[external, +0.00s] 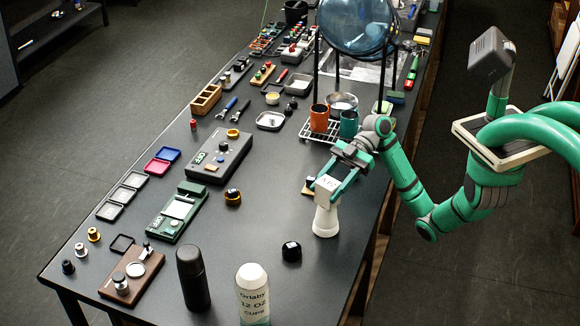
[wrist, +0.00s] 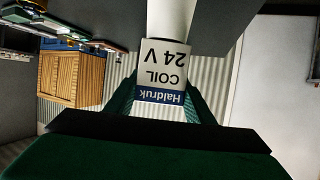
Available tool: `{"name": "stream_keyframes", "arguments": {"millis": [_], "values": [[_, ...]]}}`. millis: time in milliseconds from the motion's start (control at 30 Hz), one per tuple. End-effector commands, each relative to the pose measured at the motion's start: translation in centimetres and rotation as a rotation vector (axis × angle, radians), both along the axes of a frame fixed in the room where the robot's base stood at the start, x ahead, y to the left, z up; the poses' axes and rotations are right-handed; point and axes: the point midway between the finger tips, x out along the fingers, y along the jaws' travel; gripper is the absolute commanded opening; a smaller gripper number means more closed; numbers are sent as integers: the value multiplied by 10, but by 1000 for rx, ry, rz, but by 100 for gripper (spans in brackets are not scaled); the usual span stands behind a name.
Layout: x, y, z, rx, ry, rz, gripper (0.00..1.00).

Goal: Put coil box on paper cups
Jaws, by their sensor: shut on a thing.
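My gripper (external: 328,186) is shut on the coil box (external: 327,190), a small white box. The wrist view shows the box (wrist: 163,72) between the fingers, its label reading "Haldruk COIL 24 V" upside down, with a blue band. In the external view the box is directly over a white tapered object (external: 325,221) standing on the table; I cannot tell whether they touch. The paper cups (external: 253,297) are a white upright sleeve lettered "Orlaby 12 OZ CUPS" at the front of the table, nearer the camera and left of my gripper.
A black bottle (external: 192,278) stands left of the cups. A small black round item (external: 291,251) sits between the cups and the tapered object. A wire rack (external: 316,133) with orange and teal cups is behind my gripper. Bare table (external: 240,228) lies left of it.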

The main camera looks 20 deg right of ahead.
Motion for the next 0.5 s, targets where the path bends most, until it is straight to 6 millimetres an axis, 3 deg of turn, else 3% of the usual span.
{"name": "stream_keyframes", "arguments": {"millis": [67, 100, 167, 500], "values": [[0, 0, -2, 1, 1, 0, 20], [0, 0, -3, 0, 1, 0, 51], [0, 0, -3, 0, 1, 0, 65], [0, 0, -1, 0, 0, 0, 67]]}}
